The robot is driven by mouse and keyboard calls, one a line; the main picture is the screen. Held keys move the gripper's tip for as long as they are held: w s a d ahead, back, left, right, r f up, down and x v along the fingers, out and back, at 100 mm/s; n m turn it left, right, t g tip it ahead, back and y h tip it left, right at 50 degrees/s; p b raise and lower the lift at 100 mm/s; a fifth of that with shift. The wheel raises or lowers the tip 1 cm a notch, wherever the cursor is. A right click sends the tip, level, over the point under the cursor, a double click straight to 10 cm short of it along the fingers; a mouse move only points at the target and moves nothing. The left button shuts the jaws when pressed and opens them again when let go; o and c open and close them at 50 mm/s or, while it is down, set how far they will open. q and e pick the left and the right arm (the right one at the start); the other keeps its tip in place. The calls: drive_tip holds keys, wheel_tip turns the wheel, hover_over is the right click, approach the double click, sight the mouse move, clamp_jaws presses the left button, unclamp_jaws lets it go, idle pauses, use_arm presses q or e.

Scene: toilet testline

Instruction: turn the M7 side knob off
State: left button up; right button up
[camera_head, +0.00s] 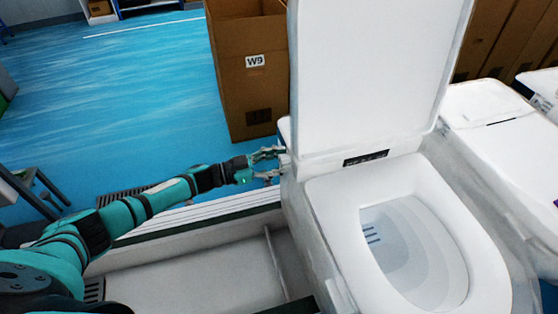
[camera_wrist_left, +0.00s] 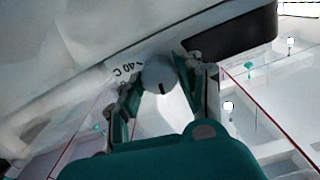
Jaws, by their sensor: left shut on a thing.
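The white toilet (camera_head: 315,200) stands with its lid up at the right of the head view. My left gripper (camera_head: 277,163) reaches its left side from the left. In the left wrist view, a round grey side knob (camera_wrist_left: 158,76) with a dark mark sits between the fingertips of my left gripper (camera_wrist_left: 155,80). The fingers are shut on the knob, one on each side. A "40 C" label (camera_wrist_left: 128,70) shows on the white casing beside the knob. The knob itself is too small to make out in the head view. My right gripper is not in view.
A cardboard box (camera_head: 248,90) marked W9 stands on the blue floor behind my left gripper. A second white toilet (camera_head: 500,130) stands at the right. A shallow light tray-like platform (camera_head: 200,285) lies below my left arm. The blue floor at the left is mostly clear.

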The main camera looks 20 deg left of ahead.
use_arm(q)
drive_tip(key=o, duration=1.1)
drive_tip(key=shift+o, duration=0.2)
drive_tip(key=shift+a, duration=0.1)
drive_tip(key=v, duration=1.2)
drive_tip(key=shift+s+f, duration=0.1)
